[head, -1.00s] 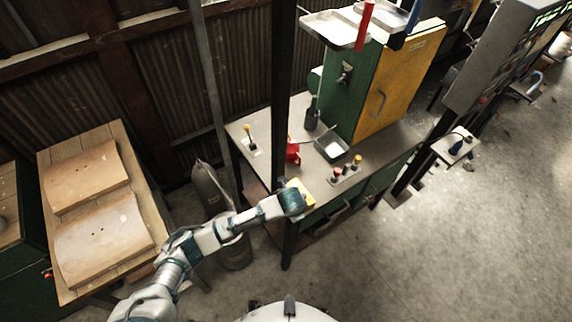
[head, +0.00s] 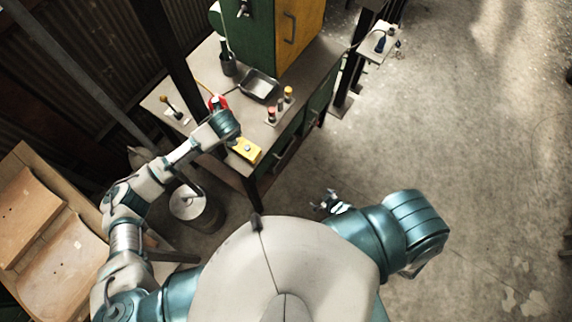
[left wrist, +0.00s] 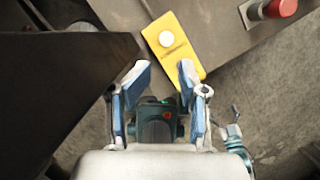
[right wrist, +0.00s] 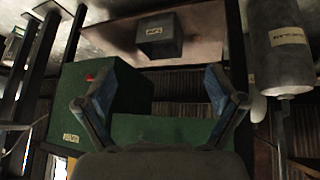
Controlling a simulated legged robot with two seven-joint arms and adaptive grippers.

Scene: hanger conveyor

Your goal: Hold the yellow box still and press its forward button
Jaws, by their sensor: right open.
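The yellow box (head: 247,150) lies on the table near its front edge. In the left wrist view the yellow box (left wrist: 180,62) lies just past my left fingertips, with a pale round button (left wrist: 166,39) on its top. My left gripper (left wrist: 162,67) is open and empty, its blue-padded fingers apart and pointing at the box's near end; I cannot tell whether they touch it. In the head view the left hand is beside the box and its fingers are hidden. My right gripper (head: 328,200) is open and empty, away from the table over the floor; its spread fingers show in the right wrist view (right wrist: 160,82).
A stand with red and orange buttons (head: 271,115) is right of the box. A metal tray (head: 259,86), a red object (head: 217,102) and a lever (head: 169,106) are further back. A dark post (head: 168,55) rises left of the left hand. The floor at right is clear.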

